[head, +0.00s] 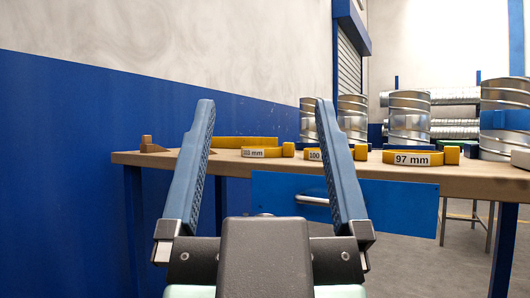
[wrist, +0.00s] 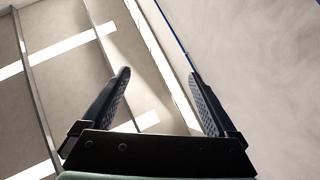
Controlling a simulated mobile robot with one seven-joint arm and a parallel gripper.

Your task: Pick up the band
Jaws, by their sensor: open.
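Several yellow bands lie in a row on the wooden workbench (head: 140,158) in the head view. The nearest band (head: 412,158) at the right reads "97 mm". A middle band (head: 315,155) reads "100" and is partly hidden by my right finger. Another band (head: 260,152) shows between my fingers, with a label too small to read surely. My gripper (head: 265,103) is open and empty, fingers pointing up, in front of the bench. In the wrist view my gripper (wrist: 160,73) is open against ceiling and wall, with no band in sight.
Shiny spiral duct pieces (head: 408,118) stand along the bench's back. A brown wooden piece (head: 150,145) sits at its left end. A blue drawer front (head: 390,205) with a metal handle hangs below the top. A blue and white wall (head: 60,170) runs along the left.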

